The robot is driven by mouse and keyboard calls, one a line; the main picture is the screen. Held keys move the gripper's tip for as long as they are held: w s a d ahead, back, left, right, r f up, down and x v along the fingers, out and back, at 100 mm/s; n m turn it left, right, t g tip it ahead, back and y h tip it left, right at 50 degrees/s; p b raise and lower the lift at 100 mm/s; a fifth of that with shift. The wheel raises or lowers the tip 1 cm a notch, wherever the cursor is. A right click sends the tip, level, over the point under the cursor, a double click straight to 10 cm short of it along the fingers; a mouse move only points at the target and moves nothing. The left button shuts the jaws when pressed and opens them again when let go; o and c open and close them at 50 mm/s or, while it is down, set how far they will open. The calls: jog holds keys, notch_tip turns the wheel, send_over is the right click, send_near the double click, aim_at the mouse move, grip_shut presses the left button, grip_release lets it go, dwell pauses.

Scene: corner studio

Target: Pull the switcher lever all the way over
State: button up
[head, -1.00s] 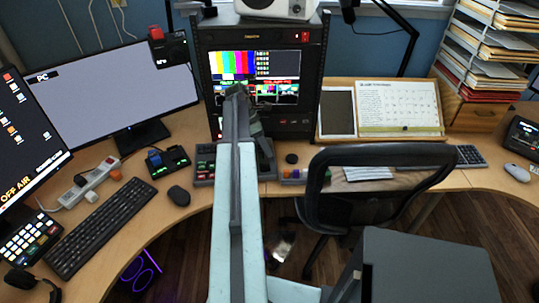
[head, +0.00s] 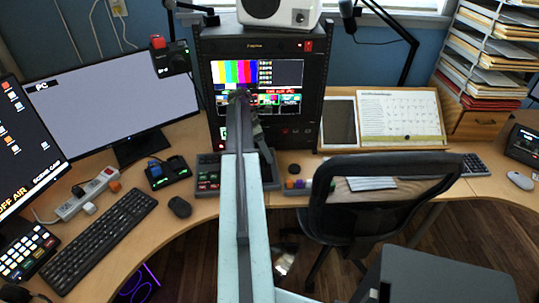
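The switcher (head: 208,176) is a dark panel with rows of green and red lit buttons. It lies on the desk in front of the equipment rack, left of my arm in the head view. My arm covers its middle and right part. I cannot make out the lever; it may be behind the arm. My gripper (head: 268,168) hangs at the end of the dark forearm, over or beside the right part of the switcher. Its fingertips are too small and too covered to show whether they are open, or whether they touch anything.
The rack (head: 318,110) with a colour-bar screen stands behind the switcher. A small box with coloured knobs (head: 295,185) sits to the right. A black mouse (head: 180,207) and keyboard (head: 103,234) lie left. An office chair (head: 385,185) stands at the desk's front right.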

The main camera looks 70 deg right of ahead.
jog(key=shift+o, duration=0.2)
jog(key=shift+w, duration=0.15)
jog(key=shift+r, duration=0.1)
jog(key=shift+r+p, duration=0.35)
jog(key=shift+p, duration=0.15)
notch_tip(320, 180, up, 4)
jog(key=p, duration=0.3)
jog(key=shift+f+p, duration=0.15)
jog(key=shift+p, duration=0.15)
jog(key=s+a, duration=0.3)
jog(key=a, duration=0.4)
jog(key=s+a, duration=0.3)
jog(key=a, duration=0.5)
jog(key=shift+r, duration=0.2)
jog(key=shift+s, duration=0.1)
